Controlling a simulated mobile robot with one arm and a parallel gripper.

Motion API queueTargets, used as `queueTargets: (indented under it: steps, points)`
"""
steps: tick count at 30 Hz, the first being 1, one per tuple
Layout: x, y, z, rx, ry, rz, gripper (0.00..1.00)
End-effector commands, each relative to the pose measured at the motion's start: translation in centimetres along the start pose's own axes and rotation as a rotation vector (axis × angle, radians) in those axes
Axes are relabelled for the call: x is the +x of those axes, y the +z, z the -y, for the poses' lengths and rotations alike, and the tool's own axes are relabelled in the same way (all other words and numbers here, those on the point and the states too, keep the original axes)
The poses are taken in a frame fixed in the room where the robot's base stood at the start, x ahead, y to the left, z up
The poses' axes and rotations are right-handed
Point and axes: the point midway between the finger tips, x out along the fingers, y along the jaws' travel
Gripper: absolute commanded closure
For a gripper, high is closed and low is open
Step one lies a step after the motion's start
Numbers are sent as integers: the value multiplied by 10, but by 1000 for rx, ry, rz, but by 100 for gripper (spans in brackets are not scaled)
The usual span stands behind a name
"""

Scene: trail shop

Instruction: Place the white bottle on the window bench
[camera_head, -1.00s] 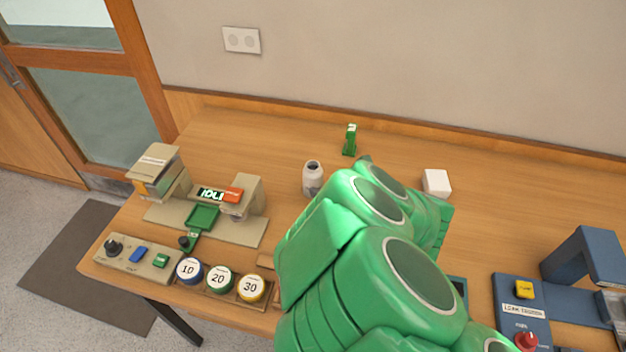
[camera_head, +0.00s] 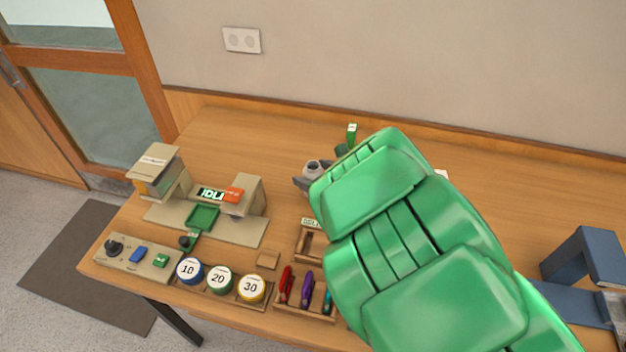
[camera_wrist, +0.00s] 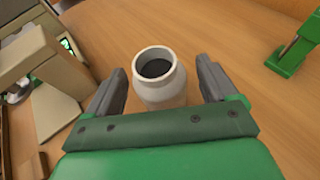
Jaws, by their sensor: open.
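The white bottle (camera_wrist: 160,80) stands upright on the wooden table, its dark open mouth facing up in the wrist view. My gripper (camera_wrist: 160,88) is open, with one grey finger on each side of the bottle. A small gap shows between each finger and the bottle. In the head view one grey finger (camera_head: 301,184) shows at the bottle's left. I cannot tell which surface is the window bench.
A beige machine (camera_head: 210,205) stands left of the bottle, with 10, 20 and 30 discs (camera_head: 219,278) in front. A green object (camera_head: 351,134) stands behind. A pen tray (camera_head: 306,309) is at the front edge. A blue machine (camera_head: 583,260) stands at the right.

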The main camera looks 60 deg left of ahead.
Motion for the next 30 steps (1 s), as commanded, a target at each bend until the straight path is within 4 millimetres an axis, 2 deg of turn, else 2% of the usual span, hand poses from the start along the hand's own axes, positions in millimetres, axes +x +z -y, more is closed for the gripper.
queueTargets:
  steps: [6, 17, 30]
  points:
    - [18, -1, -1, 4, 2, 0, 14]
    - [22, -1, 0, 1, 1, -1, 14]
    - [22, -1, 0, 2, 1, 0, 80]
